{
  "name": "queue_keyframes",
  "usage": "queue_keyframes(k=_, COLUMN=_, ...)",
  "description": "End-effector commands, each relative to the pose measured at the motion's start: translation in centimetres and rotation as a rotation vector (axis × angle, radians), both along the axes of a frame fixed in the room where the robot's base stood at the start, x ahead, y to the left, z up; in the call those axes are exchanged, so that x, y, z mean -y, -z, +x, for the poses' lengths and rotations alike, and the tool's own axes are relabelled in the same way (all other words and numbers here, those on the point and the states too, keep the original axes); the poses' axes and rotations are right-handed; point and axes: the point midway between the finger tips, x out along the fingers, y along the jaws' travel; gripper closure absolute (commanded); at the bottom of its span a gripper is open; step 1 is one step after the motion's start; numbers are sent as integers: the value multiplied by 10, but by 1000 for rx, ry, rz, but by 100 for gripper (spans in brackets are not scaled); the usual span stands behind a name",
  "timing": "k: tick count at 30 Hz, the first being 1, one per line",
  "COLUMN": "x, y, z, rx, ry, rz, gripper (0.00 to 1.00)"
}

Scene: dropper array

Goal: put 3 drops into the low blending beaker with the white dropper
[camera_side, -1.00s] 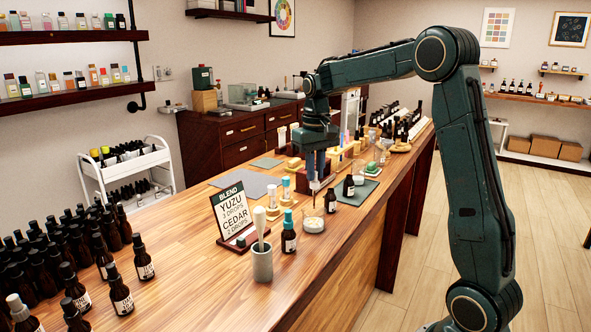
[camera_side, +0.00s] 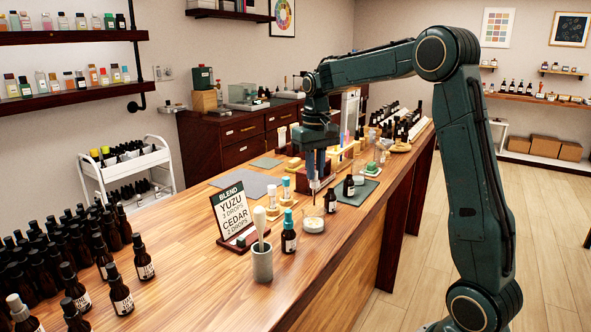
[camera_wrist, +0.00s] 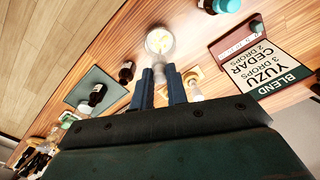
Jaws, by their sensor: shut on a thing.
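The low blending beaker (camera_side: 313,224) is a short clear glass dish with pale contents, standing on the wooden counter. It also shows in the wrist view (camera_wrist: 159,41), just beyond my fingertips. My gripper (camera_side: 315,181) points down above it, and its blue fingers also show in the wrist view (camera_wrist: 159,88). The gripper is shut on the white dropper (camera_wrist: 158,61), whose pale body shows between the fingers. The dropper's thin tip is above the beaker; the exact gap and any falling drop are too small to make out.
A blend sign (camera_side: 230,208) reads yuzu 3 drops, cedar 2 drops. A teal-capped bottle (camera_side: 289,232) and a grey cup with a pestle (camera_side: 262,262) stand in front of the beaker. A dark bottle (camera_side: 330,201) stands close behind it.

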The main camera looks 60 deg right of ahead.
Motion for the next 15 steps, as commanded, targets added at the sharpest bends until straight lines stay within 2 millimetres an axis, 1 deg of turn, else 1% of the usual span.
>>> queue_keyframes(k=15, x=0, y=-29, z=0, rx=1, ry=0, rz=0, gripper=91)
